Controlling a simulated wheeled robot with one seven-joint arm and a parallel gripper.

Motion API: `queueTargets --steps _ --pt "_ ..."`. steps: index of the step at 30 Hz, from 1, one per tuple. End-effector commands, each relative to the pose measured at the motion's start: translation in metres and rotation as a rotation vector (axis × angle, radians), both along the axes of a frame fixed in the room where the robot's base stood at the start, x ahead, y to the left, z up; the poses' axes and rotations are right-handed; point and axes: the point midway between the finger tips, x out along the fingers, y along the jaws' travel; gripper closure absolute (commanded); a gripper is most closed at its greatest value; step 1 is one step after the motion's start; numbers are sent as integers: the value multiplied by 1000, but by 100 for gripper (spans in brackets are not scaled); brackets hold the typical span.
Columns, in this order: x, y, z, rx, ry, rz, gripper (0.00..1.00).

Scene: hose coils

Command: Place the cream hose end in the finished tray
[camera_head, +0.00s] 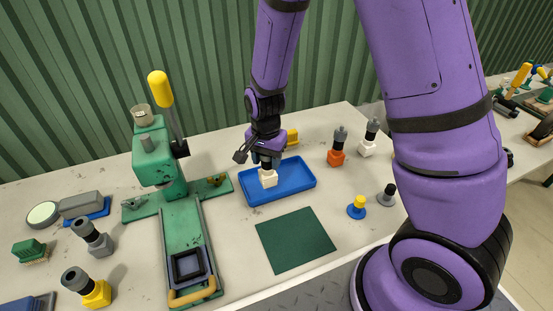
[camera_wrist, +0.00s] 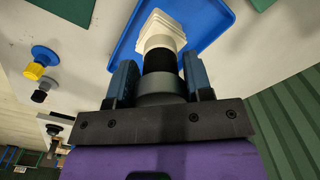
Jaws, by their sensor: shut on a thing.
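The cream hose end (camera_head: 268,178) is a cream block with a black collar and a grey top. My gripper (camera_head: 267,160) is shut on its grey part, and the cream block points down over the blue tray (camera_head: 305,183). In the wrist view the cream hose end (camera_wrist: 160,34) sits between my two fingers (camera_wrist: 161,85), with the blue tray (camera_wrist: 208,22) behind it. The block appears inside the tray's outline, at or just above its floor. I cannot tell whether it touches.
A green press (camera_head: 155,165) stands left of the tray, with a yellow-knobbed lever. A dark green mat (camera_head: 296,240) lies in front. Orange (camera_head: 336,157) and white (camera_head: 367,147) hose ends stand to the right, with blue-yellow (camera_head: 357,207) and grey pieces nearer. A yellow block (camera_head: 292,136) is behind the tray.

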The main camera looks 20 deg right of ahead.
Motion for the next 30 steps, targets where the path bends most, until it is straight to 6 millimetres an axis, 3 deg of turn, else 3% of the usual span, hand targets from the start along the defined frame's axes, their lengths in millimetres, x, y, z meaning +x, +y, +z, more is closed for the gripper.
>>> queueTargets --steps 3,9,14,21,30 --pt "14 -21 -2 0 0 -5 100" --pt "27 -38 -4 0 0 0 100" --pt "29 -41 -10 0 1 1 100" --pt "29 -41 -38 -1 2 1 100" --pt "29 -40 -40 0 -1 1 100"
